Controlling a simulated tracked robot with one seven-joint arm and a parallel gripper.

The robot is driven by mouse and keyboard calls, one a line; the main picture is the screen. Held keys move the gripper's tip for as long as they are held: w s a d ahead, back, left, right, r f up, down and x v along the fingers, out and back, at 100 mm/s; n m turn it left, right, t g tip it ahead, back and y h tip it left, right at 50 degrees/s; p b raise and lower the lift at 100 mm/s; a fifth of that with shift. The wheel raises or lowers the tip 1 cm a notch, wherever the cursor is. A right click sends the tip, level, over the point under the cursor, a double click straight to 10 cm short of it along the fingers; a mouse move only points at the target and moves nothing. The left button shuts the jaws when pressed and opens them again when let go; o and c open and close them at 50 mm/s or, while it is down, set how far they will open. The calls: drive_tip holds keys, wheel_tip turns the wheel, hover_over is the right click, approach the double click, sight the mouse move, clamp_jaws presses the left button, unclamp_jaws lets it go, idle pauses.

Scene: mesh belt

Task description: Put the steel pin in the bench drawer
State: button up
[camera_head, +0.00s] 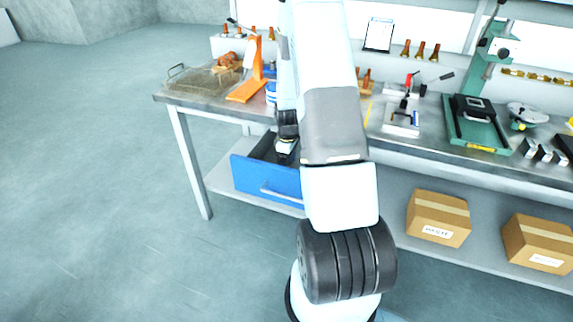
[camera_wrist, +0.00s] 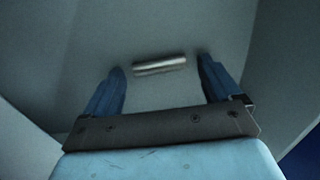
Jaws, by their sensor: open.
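The blue bench drawer (camera_head: 262,180) hangs under the left part of the bench and is pulled open, with its dark inside showing. My gripper (camera_wrist: 161,64) is open and points down into the drawer; in the head view its lower end shows at the drawer opening. The steel pin (camera_wrist: 158,67), a short shiny cylinder, shows in the wrist view beyond and between the two spread blue fingertips, apart from both. It appears to be inside the drawer, over the grey floor; whether it rests there I cannot tell. The pin is hidden in the head view.
The steel bench top (camera_head: 375,125) above holds a wire basket (camera_head: 203,77), an orange stand (camera_head: 245,88) and a green press (camera_head: 480,135). Two cardboard boxes (camera_head: 438,217) (camera_head: 538,243) stand on the lower shelf at right. Floor at left is clear.

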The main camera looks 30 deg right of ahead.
drive_tip(key=s+a+r+m+t, duration=0.1)
drive_tip(key=s+a+r, duration=0.15)
drive_tip(key=r, duration=0.95)
drive_tip(key=s+a+r+m+t, duration=0.1)
drive_tip(key=a+r, duration=0.3)
drive_tip(key=r, duration=0.8)
drive_tip(key=s+a+r+m+t, duration=0.1)
drive_tip(key=s+a+r+m, duration=0.1)
drive_tip(key=s+a+r, duration=0.4)
drive_tip(key=s+a+r+m+t, duration=0.2)
drive_tip(key=s+a+r, duration=0.4)
drive_tip(key=s+r, duration=0.5)
drive_tip(key=s+m, duration=0.1)
drive_tip(key=s, duration=0.4)
drive_tip(key=shift+s+a+r+m+t, duration=0.3)
drive_tip(key=shift+s+a, duration=0.1)
drive_tip(key=shift+c, duration=0.4)
